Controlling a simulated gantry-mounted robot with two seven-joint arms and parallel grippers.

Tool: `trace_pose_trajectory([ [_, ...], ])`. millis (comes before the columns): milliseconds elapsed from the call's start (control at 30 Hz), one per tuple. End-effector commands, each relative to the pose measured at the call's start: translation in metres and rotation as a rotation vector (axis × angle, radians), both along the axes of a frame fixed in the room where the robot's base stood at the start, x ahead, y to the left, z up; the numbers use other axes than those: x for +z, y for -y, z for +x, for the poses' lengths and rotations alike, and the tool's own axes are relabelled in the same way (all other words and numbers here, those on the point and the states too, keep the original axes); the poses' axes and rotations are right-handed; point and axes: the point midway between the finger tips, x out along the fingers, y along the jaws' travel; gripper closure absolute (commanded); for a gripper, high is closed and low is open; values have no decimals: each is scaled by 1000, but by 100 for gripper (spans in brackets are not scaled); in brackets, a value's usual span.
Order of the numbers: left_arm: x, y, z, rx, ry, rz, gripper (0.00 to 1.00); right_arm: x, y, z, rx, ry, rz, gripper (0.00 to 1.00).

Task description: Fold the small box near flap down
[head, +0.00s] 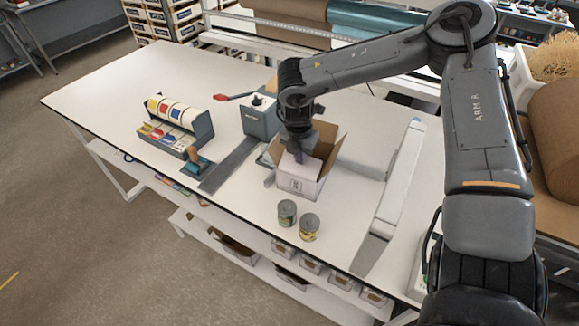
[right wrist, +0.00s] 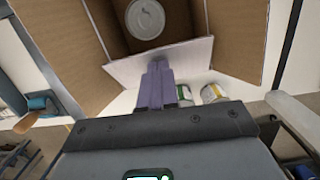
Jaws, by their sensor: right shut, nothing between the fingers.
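The small box (head: 297,183) stands on the table, white outside and brown inside. Its near flap (right wrist: 190,58) shows its white outer face in the right wrist view and leans inward over the near part of the opening. My right gripper (right wrist: 158,72) is shut and empty, with its fingertips at this flap; contact is hard to confirm. In the head view the right gripper (head: 300,157) is over the box's near side. The left side flap (right wrist: 60,50) and right side flap (right wrist: 238,38) are spread open. A can (right wrist: 145,19) is inside the box. My left gripper is not visible.
Two cans, a green one (head: 287,212) and a yellow one (head: 309,227), stand in front of the box. A label dispenser (head: 178,125) and a grey machine (head: 260,117) stand to the left. A long light bar (head: 400,180) lies to the right. The table's far left is clear.

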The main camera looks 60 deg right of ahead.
Motion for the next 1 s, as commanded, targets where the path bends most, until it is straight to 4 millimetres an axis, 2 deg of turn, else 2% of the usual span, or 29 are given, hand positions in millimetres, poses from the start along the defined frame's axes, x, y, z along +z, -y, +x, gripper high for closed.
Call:
trace_pose_trajectory([
  [333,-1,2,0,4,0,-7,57,-1,1,0,0,1,0,100],
  [667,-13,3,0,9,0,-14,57,-15,8,1,-1,1,0,100],
  [1000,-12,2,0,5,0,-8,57,-14,9,1,0,1,0,100],
])
